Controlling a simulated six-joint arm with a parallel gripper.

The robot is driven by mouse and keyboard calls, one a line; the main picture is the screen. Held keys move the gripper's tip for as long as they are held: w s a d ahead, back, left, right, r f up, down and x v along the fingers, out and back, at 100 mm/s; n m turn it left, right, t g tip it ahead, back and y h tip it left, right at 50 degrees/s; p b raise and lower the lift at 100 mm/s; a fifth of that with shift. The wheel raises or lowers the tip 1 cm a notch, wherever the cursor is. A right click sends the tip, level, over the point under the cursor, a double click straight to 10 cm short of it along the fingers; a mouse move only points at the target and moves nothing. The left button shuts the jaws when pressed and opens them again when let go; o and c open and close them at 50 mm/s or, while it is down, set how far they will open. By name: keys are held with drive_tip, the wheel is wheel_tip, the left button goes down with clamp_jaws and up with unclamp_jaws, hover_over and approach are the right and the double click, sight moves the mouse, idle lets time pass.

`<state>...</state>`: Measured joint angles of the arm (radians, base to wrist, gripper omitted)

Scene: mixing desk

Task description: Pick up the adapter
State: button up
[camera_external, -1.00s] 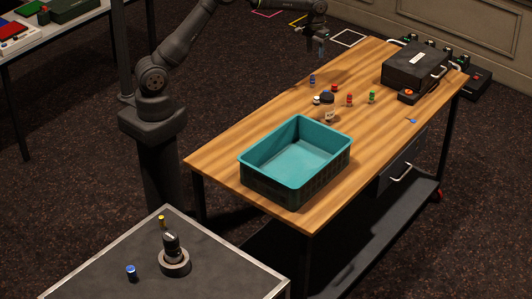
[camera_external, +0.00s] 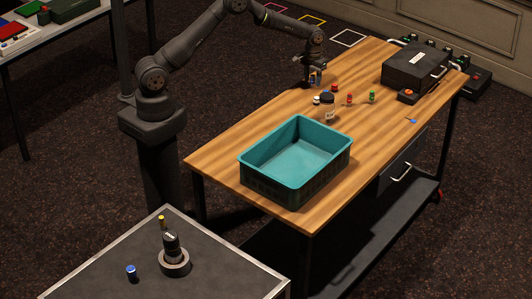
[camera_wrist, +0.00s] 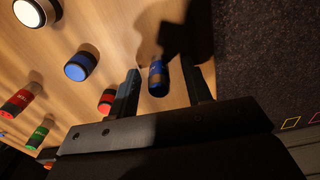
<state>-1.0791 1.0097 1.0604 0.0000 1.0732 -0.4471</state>
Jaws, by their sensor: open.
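My gripper (camera_external: 313,80) is low over the left edge of the wooden desk, fingers pointing down. In the wrist view my gripper (camera_wrist: 160,70) is open, its two fingers on either side of a small blue cylinder (camera_wrist: 157,79) with dark ends. I see a gap on its right side; contact on the left is unclear. No label shows which piece is the adapter. Other small pieces stand nearby: a blue and black one (camera_wrist: 80,67), red ones (camera_wrist: 107,100) (camera_wrist: 18,103), a green one (camera_wrist: 38,136) and a white-topped one (camera_wrist: 32,10).
A dark-lidded jar (camera_external: 328,108) stands near the small pieces. A teal crate (camera_external: 255,172) is at the desk's near end, empty. A black case (camera_external: 413,68) is at the far end. Bare wood (camera_external: 385,125) lies to the right of the pieces.

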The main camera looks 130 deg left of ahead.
sight(313, 75)
drive_tip(key=shift+f, duration=0.3)
clamp_jaws()
drive_tip(key=shift+r, duration=0.2)
wheel_tip(313, 75, up, 4)
drive_tip(key=shift+w+r, duration=0.1)
drive_tip(key=w+d+r, duration=0.5)
drive_tip(key=d+r, duration=0.1)
drive_tip(key=d, duration=0.4)
drive_tip(key=shift+w+r, duration=0.25)
drive_tip(key=shift+w, duration=0.05)
